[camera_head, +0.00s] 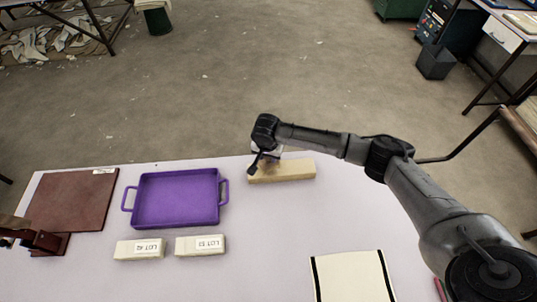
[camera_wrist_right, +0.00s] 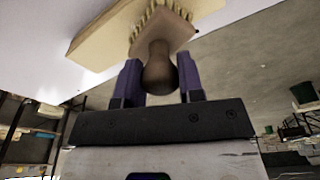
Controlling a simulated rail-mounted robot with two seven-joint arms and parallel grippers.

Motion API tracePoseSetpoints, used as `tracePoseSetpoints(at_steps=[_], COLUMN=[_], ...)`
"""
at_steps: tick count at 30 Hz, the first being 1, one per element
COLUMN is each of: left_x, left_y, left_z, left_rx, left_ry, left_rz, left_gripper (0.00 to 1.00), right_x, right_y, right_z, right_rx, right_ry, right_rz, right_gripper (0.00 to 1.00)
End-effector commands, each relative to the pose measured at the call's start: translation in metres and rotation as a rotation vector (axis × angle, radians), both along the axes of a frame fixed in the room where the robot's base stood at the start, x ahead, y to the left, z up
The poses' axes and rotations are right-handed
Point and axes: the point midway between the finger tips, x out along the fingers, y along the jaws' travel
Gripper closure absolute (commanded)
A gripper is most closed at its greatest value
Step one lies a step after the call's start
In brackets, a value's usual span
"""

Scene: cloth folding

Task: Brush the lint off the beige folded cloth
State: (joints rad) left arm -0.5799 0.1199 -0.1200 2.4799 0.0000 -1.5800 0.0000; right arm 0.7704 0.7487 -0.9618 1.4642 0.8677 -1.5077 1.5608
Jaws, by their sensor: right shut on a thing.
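The beige folded cloth (camera_head: 295,171) lies as a flat block near the far edge of the table, and it fills the upper part of the right wrist view (camera_wrist_right: 95,36). My right gripper (camera_head: 258,163) is at the cloth's left end. Its purple fingers (camera_wrist_right: 160,82) are shut on the brown handle of a brush (camera_wrist_right: 158,68). The brush's pale bristles face the cloth; I cannot tell whether they touch it. No lint can be made out on the cloth.
A purple tray (camera_head: 177,199) stands left of the cloth. Two pale labelled blocks (camera_head: 139,250) (camera_head: 200,245) lie in front of it. A brown board (camera_head: 73,200) is at the left, and a cream black-striped cloth (camera_head: 352,278) at the front. The table centre is clear.

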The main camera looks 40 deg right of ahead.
Motion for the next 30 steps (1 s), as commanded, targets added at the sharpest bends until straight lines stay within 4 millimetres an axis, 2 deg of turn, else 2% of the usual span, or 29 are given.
tracePoseSetpoints(at_steps=[30], left_x=[0.000], left_y=[0.000], left_z=[0.000], left_rx=[0.000], left_ry=[0.000], left_rz=[0.000], left_gripper=[1.00], right_x=[0.000], right_y=[0.000], right_z=[-0.018], right_rx=[0.000], right_ry=[0.000], right_rz=[-0.001], right_gripper=[0.84])
